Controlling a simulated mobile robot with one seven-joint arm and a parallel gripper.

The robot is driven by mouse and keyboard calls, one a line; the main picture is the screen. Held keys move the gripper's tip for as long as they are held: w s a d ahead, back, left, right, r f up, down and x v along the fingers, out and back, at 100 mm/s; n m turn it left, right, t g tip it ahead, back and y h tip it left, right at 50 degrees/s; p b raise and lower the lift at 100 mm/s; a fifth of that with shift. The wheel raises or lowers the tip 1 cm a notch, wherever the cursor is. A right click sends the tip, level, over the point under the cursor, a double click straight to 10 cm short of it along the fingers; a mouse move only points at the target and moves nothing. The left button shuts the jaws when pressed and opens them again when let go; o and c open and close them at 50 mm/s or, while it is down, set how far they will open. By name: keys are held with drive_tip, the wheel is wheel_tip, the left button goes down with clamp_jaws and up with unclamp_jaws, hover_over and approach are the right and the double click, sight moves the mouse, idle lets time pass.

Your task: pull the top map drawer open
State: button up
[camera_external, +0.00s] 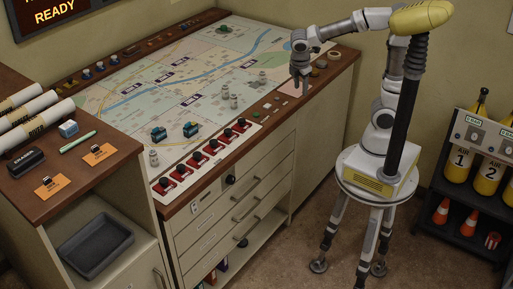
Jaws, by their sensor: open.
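A bank of pale drawers is set in the front of the map console. The upper drawer front (262,172) looks flush with the cabinet; which front is the top map drawer is hard to tell at this size. Dark bar handles (245,195) show on the fronts below, and a round black knob (230,179) sits near the top edge. My gripper (299,84) points down over the console's right end, above the map table's front edge. It is open, looks empty, and is apart from the drawers and handles.
The map table (130,115) carries small figures, blue vehicles and a row of red switches (207,158) along its front edge. A side counter (75,185) with rolled maps stands at left. A black rack (470,215) with yellow cylinders stands at right. The floor before the drawers is clear.

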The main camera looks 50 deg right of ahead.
drive_tip(key=w+a+f+n+t+h+b, duration=0.1)
drive_tip(key=w+a+f+n+h+b, duration=0.2)
drive_tip(key=a+f+n, duration=0.6)
drive_tip(key=w+a+f+n+t+h+b, duration=0.1)
drive_tip(key=w+a+f+n+h+b, duration=0.25)
drive_tip(key=a+f+n, duration=0.55)
drive_tip(key=s+a+f+n+t+h+b, duration=0.1)
drive_tip(key=s+a+f+n+t+b, duration=0.1)
drive_tip(key=a+f+n, duration=0.35)
drive_tip(key=s+a+f+n+t+h+b, duration=0.1)
drive_tip(key=s+a+f+n+t+b, duration=0.15)
drive_tip(key=f, duration=0.55)
drive_tip(key=n+t+b, duration=0.1)
drive_tip(key=n+t, duration=0.3)
drive_tip(key=n, duration=0.2)
approach(250, 190)
drive_tip(key=b+x, duration=0.1)
drive_tip(key=x, duration=0.4)
drive_tip(key=b+x, duration=0.1)
drive_tip(key=x, duration=0.4)
drive_tip(key=shift+w+d+f+b, duration=0.15)
drive_tip(key=shift+f+b, duration=0.1)
drive_tip(key=shift+b, duration=0.05)
clamp_jaws()
